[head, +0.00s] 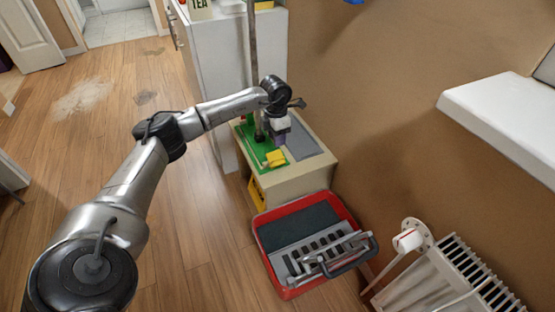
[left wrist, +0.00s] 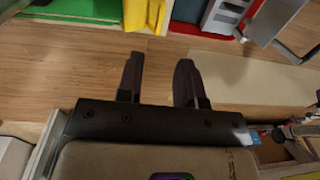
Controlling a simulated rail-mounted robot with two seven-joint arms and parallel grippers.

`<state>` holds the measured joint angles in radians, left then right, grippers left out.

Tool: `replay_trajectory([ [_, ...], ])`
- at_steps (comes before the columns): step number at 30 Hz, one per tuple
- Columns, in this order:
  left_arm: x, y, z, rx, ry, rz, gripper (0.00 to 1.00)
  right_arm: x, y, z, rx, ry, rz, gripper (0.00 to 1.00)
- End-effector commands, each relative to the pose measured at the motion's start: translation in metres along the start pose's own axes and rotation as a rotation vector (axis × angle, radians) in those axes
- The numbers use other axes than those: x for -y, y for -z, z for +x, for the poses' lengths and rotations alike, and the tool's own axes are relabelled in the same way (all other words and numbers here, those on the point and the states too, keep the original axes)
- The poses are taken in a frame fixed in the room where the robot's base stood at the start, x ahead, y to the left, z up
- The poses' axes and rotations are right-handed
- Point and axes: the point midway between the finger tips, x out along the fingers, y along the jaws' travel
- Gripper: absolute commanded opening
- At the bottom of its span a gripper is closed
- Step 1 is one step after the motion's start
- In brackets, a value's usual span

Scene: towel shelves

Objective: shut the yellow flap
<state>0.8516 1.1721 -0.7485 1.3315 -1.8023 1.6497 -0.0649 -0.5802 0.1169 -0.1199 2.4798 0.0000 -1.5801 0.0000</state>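A small bright yellow piece (head: 276,157) lies at the near edge of the green top of a low beige cabinet in the head view. A second yellow panel (head: 256,193) shows on the cabinet's front below it. I cannot tell which is the flap, or how far it stands open. A yellow surface with folds (left wrist: 146,14) also shows at the top of the left wrist view. My left gripper (head: 281,139) is over the cabinet top, just behind the small yellow piece. In the left wrist view its two dark fingers (left wrist: 158,64) are apart with nothing between them.
A red open toolbox (head: 346,206) stands on the floor in front of the cabinet (head: 300,180). A white radiator (head: 440,280) and a white wall shelf (head: 505,115) are at the right. A tall white cupboard (head: 215,70) stands behind. The wooden floor at the left is clear.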

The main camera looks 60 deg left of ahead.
Motion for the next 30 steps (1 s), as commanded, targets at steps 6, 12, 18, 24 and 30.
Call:
replay_trajectory([
  [6,0.000,0.000,0.046,-0.001,0.000,0.000,0.34,0.002,-0.008,0.026,0.000,0.002,0.002,0.43],
  [12,0.000,0.000,0.070,0.001,0.000,0.000,0.34,0.002,-0.013,0.039,0.000,0.001,0.002,0.43],
  [18,0.000,-0.001,0.082,0.001,0.000,0.000,0.34,0.001,-0.015,0.045,0.001,0.000,-0.001,0.43],
  [24,0.000,-0.001,0.085,0.002,0.000,0.000,0.34,0.000,-0.015,0.046,0.001,-0.005,-0.007,0.43],
  [30,0.000,0.000,0.084,0.002,0.000,0.000,0.34,-0.001,-0.015,0.046,0.001,-0.006,-0.008,0.43],
])
